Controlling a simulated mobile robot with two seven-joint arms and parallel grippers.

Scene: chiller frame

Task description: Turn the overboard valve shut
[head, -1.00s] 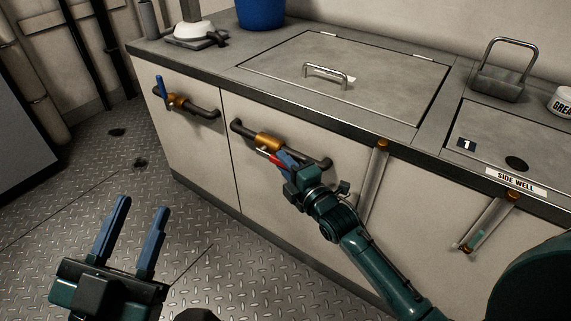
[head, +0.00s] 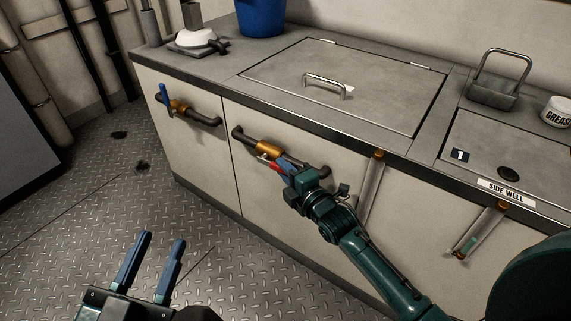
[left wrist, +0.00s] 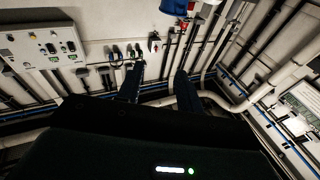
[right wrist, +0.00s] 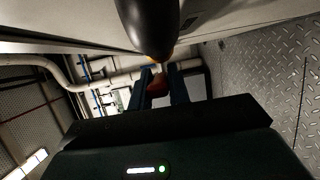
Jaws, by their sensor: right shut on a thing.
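A brass valve (head: 271,148) with a red lever (head: 273,166) sits on a dark pipe on the cabinet front. My right gripper (head: 283,168) is shut on the red lever, just below and right of the valve body. In the right wrist view the red lever (right wrist: 159,86) shows between the two fingers, with the dark pipe (right wrist: 150,25) close above. A second brass valve (head: 178,105) with an upright blue lever (head: 164,94) is on the pipe to the left. No label shows which valve is the overboard one. My left gripper (head: 162,243) is open and empty over the floor.
The counter (head: 225,85) above holds a hatch lid (head: 345,95), a blue bucket (head: 262,15) and a grease tub (head: 557,110). Two brass-ended levers hang on the cabinet front to the right, one here (head: 372,180).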

